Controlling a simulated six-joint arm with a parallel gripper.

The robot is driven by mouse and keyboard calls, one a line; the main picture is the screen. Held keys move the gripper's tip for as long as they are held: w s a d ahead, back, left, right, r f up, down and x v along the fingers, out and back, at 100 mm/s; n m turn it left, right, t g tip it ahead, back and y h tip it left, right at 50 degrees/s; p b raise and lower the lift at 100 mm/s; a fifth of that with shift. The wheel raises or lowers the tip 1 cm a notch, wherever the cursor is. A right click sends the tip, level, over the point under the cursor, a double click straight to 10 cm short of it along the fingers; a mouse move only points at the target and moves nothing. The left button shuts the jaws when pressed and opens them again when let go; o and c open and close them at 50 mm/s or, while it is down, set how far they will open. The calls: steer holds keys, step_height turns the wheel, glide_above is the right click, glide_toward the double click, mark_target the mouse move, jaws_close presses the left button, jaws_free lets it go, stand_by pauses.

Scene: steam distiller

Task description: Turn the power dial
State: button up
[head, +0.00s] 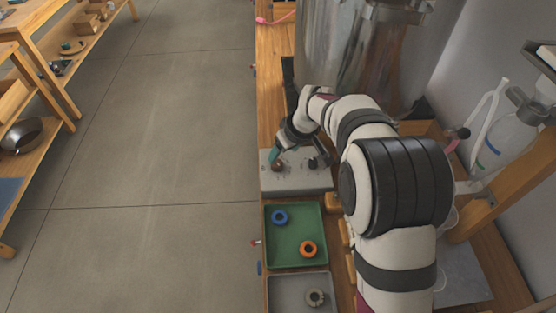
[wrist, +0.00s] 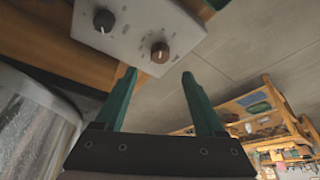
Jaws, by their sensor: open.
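A light grey control panel (head: 295,184) lies beside the big metal vessel and carries two knobs. It also shows in the wrist view (wrist: 128,48). A brown dial (wrist: 160,53) with a pale pointer line sits near one edge, and a black dial (wrist: 104,20) sits to its left. In the head view the brown dial (head: 277,167) is just below my fingertips. I cannot read which dial is the power dial. My gripper (wrist: 159,75) is open and empty, its green fingers pointing towards the panel. The brown dial appears beyond and between the fingertips, apparently untouched.
A green tray (head: 270,258) holds a blue ring (head: 280,217) and an orange ring (head: 308,249). A grey tray below holds a pale ring (head: 316,297). The metal vessel (head: 345,50) stands close behind my wrist. Open floor lies left of the bench.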

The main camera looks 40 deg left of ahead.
mark_target(277, 162)
steer(key=x, duration=0.8)
jaws_close()
